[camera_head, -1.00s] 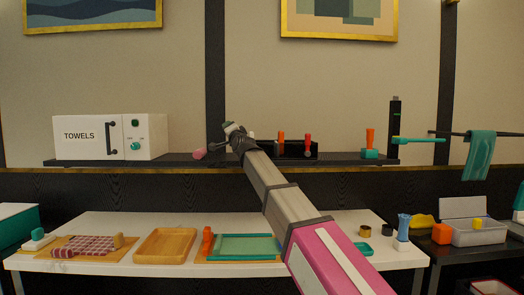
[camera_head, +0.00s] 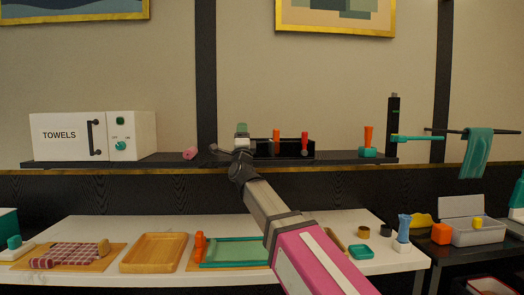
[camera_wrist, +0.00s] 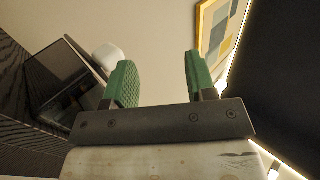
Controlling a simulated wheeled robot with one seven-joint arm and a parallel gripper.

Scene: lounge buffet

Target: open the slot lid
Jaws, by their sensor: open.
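My gripper (camera_head: 242,128) is at the shelf, in front of the left end of a black box (camera_head: 262,153). In the wrist view its two green fingers (camera_wrist: 160,80) stand apart with nothing between them. The black box also shows in the wrist view (camera_wrist: 62,75), left of the fingers, with a glossy dark panel. A white rounded thing (camera_wrist: 107,56) is close to the left finger and appears apart from it; I cannot tell what it is. I cannot make out for sure which part is the slot lid. My wrist hides part of the shelf.
An orange handle (camera_head: 276,136) and a red handle (camera_head: 305,138) stand at the black box. A pink roll (camera_head: 190,153) and the white TOWELS box (camera_head: 70,136) are left on the shelf (camera_head: 340,156). An orange-handled teal block (camera_head: 368,152) and a dark post (camera_head: 393,120) are right.

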